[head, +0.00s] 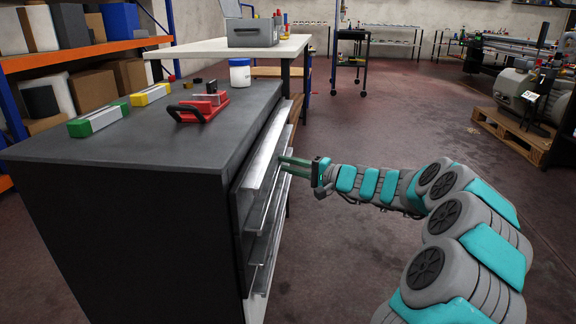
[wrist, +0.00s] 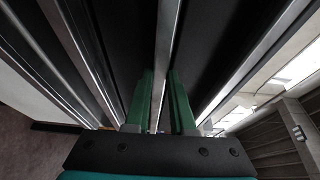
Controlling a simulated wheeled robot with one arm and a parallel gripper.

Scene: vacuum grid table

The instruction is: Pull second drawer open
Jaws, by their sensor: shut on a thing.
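A dark drawer cabinet (head: 130,220) stands at the left in the head view, with several long metal drawer handles along its front. My gripper (head: 287,164) is at the upper part of this front, with its green fingers at a handle. In the wrist view my gripper (wrist: 160,105) has one finger on each side of a metal handle strip (wrist: 166,50) and is shut on it. More handle strips run on both sides of it. From the head view it looks like the second drawer's handle, but the fingertips partly hide the contact. The drawer fronts look about flush.
On the cabinet top lie a red clamp-like tool (head: 200,107), a white jar (head: 240,72), and green (head: 98,120) and yellow (head: 151,94) blocks. A white table (head: 215,48) stands behind. The floor (head: 370,250) in front of the drawers is clear apart from my arm.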

